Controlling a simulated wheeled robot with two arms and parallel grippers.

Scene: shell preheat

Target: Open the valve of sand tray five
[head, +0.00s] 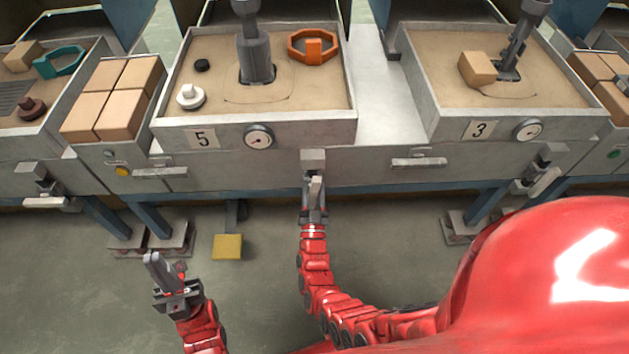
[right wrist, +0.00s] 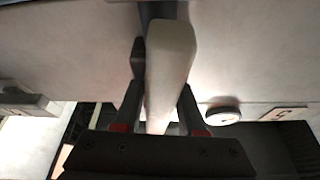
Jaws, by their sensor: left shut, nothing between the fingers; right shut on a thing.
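Sand tray five (head: 172,124) is a grey metal box of sand with a "5" plate (head: 203,138) and a round gauge (head: 258,137) on its front. Its valve block (head: 312,160) is on the front, right of the gauge. The pale valve handle (head: 316,187) points down and outward from it, partly hidden by my gripper. My right gripper (head: 313,207) is shut on the handle. In the right wrist view, the handle (right wrist: 170,65) runs between the fingers. My left gripper (head: 155,266) is shut and empty, low at left, apart from the tray.
Tray three (head: 436,122) stands to the right; its valve handle (head: 531,181) lies roughly sideways. A yellow pedal (head: 228,247) is on the floor below tray five. Tan blocks (head: 117,97) stand left of the tray.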

